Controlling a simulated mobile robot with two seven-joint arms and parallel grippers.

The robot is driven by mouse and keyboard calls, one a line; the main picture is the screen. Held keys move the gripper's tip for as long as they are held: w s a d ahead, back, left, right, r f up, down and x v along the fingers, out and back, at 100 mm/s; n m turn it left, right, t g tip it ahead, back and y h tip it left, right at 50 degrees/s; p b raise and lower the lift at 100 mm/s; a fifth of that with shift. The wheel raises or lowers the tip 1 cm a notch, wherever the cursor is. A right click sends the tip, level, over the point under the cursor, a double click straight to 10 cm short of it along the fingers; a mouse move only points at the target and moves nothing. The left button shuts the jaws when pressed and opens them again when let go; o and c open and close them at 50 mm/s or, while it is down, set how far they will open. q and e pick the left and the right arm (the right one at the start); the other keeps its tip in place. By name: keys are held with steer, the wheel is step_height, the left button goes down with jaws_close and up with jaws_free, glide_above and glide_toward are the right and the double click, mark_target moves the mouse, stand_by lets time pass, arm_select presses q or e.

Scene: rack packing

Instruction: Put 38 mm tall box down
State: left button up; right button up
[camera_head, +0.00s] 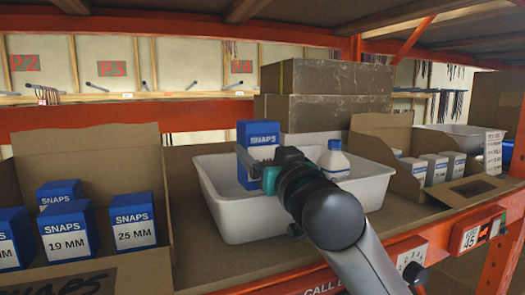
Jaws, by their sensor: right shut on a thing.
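A blue box (258,138) marked SNAPS stands upright within the outline of a white bin (240,222). Its size label is hidden behind my gripper, so I cannot read 38 mm on it. My right gripper (249,164) reaches in from the lower right and is shut on this box. I cannot tell whether the box touches the bin floor. A white bottle (334,164) with a blue cap stands in the bin, right of my gripper. My left gripper is not in view.
An open cardboard carton (85,150) at left holds several blue SNAPS boxes, including 19 MM and 25 MM. Stacked brown boxes (327,78) stand behind the bin. Another carton (385,140) at right holds white boxes. An orange shelf edge (425,240) runs in front.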

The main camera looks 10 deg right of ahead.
steer(key=shift+f, duration=0.35)
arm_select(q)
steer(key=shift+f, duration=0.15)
arm_select(e)
steer(key=o, duration=1.5)
steer(key=shift+r, duration=0.1)
